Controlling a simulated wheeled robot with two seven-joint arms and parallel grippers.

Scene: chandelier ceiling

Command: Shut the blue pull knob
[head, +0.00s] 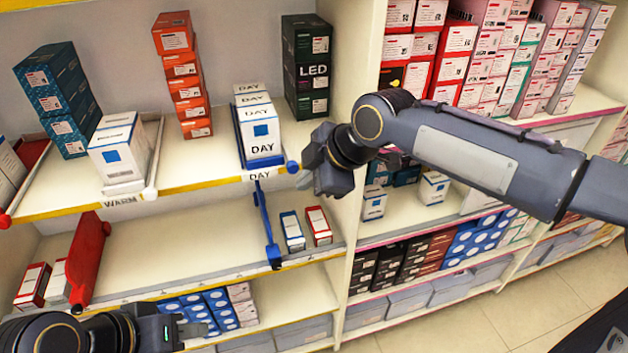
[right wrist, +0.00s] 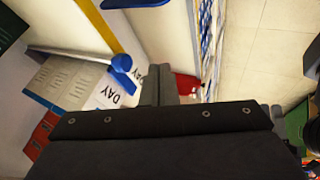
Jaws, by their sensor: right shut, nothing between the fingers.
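The blue pull knob (head: 292,167) sits at the front of the upper shelf, at the end of a rod beside the white DAY boxes (head: 262,126). In the right wrist view the blue knob (right wrist: 122,63) is at upper left, on a pale rod. My right gripper (head: 318,178) is shut and empty, just right of the knob in the head view; I cannot tell whether they touch. My left gripper (head: 180,331) is low at the left, by the bottom shelf, far from the knob; its fingers are too unclear to judge.
A blue bar (head: 266,226) and a red panel (head: 88,258) stand on the shelf below. Orange boxes (head: 183,78), dark LED boxes (head: 308,66) and teal boxes (head: 58,98) stand on the upper shelf. A white upright (head: 346,215) divides the shelving. Floor (head: 510,310) is clear at lower right.

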